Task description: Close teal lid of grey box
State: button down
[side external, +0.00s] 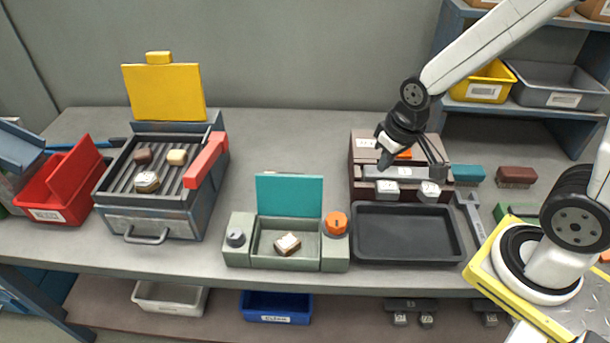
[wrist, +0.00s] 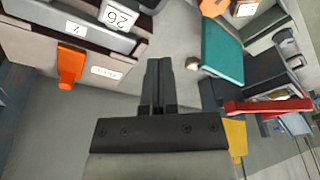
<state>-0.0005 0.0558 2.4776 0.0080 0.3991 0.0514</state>
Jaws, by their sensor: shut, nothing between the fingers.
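The grey-green box (side external: 240,257) stands at the front middle of the bench in the side view. Its teal lid (side external: 289,195) is raised upright at the back, so the box is open. A small brown block with a pale top (side external: 287,244) lies inside. An orange knob (side external: 336,223) sits on the box's right part and a grey knob (side external: 235,238) on its left. My gripper (side external: 384,162) is shut and empty, up and to the right of the lid and apart from it. In the wrist view the shut fingers (wrist: 159,66) point toward the top, with the teal lid (wrist: 222,50) to their right.
A black tray (side external: 408,258) lies right of the box. Behind it stands a brown rack (side external: 364,186) with labelled blocks, under my gripper. On the left is a grill (side external: 150,222) with a raised yellow lid (side external: 164,92) and a red handle (side external: 206,160). A red bin (side external: 55,205) is farther left.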

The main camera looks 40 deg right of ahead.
aim_at(290, 190)
jog(key=w+a+f+m+g+y, duration=0.1)
jog(key=w+m, duration=0.7)
jog(key=w, duration=1.4)
jog(key=shift+a+f+g, duration=0.5)
jog(key=shift+f+g, duration=0.2)
jog(key=shift+g, duration=0.5)
jog(key=shift+f, duration=0.15)
jog(key=s+a+f, duration=0.3)
jog(key=f, duration=0.4)
jog(key=shift+s+a+f, duration=0.2)
jog(key=shift+f, duration=0.2)
jog(key=shift+r, duration=0.1)
jog(key=shift+s+a+r, duration=0.1)
jog(key=shift+s+r, duration=0.05)
